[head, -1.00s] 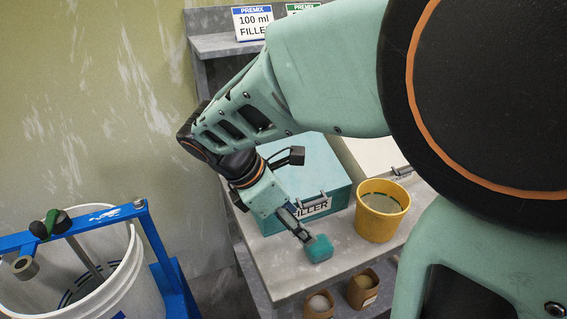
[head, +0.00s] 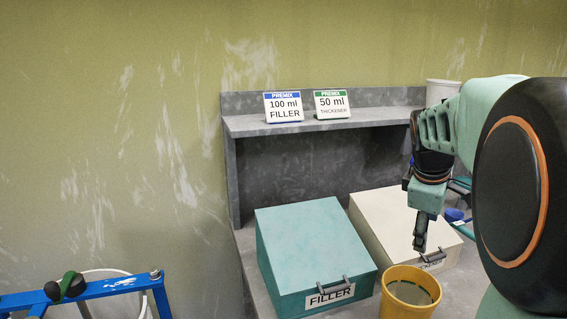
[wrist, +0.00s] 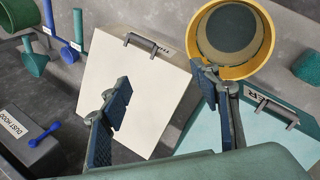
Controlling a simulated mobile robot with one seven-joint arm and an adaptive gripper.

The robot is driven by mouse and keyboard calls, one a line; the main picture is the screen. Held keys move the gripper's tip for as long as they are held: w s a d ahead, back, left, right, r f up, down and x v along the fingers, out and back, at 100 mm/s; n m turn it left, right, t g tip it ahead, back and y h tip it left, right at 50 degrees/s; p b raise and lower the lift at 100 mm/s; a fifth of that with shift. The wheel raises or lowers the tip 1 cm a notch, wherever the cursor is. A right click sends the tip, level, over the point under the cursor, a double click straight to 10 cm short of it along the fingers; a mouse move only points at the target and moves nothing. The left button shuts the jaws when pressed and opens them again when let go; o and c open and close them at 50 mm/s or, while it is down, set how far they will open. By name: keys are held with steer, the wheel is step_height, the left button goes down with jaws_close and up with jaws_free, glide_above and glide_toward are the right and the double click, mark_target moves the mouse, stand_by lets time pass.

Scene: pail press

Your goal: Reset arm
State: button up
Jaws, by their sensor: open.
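My gripper (head: 420,240) hangs pointing down at the right in the head view, above the cream box and behind the yellow pail (head: 408,296). In the wrist view its two fingers (wrist: 163,98) are spread well apart with nothing between them. The yellow pail (wrist: 262,47) also shows there, with grey-olive stuff inside; one finger overlaps its near rim. The cream lidded box (head: 385,215) and the teal FILLER box (head: 312,245) stand side by side on the bench, both lids shut.
A grey shelf (head: 240,128) behind holds two signs, 100 ml FILLER (head: 283,108) and 50 ml THICKENER (head: 332,104). A blue frame (head: 110,287) stands at lower left. Green and blue scoops (wrist: 68,52), a DUST HOOD box (wrist: 22,150) and a teal object (wrist: 307,68) show in the wrist view.

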steer(key=s+d+r+m+t+h, duration=0.1)
steer(key=s+d+r+m, duration=0.3)
steer(key=d, duration=0.5)
steer(key=s+d+r+m+t+h, duration=0.1)
steer(key=s+d+r+m, duration=0.1)
steer(key=d+r, duration=0.5)
steer(key=s+d+r+m+t+h, duration=0.1)
steer(key=s+d+r+m, duration=0.2)
steer(key=d, duration=0.7)
steer(key=a+f+m+y, duration=0.1)
steer(key=a+f+y, duration=0.25)
steer(key=a, duration=1.05)
steer(key=a+f+y, duration=0.3)
steer(key=a+f, duration=0.2)
steer(key=a, duration=0.8)
steer(key=s+a+f+g+p, duration=0.1)
steer(key=s+a+f, duration=0.3)
steer(key=s+a, duration=0.4)
steer(key=s+a+f+p, duration=0.1)
steer(key=s+a+f, duration=0.3)
steer(key=a, duration=0.7)
step_height(320, 180, up, 14)
steer(key=s+p, duration=0.1)
steer(key=p, duration=1.2)
steer(key=shift+d, duration=0.15)
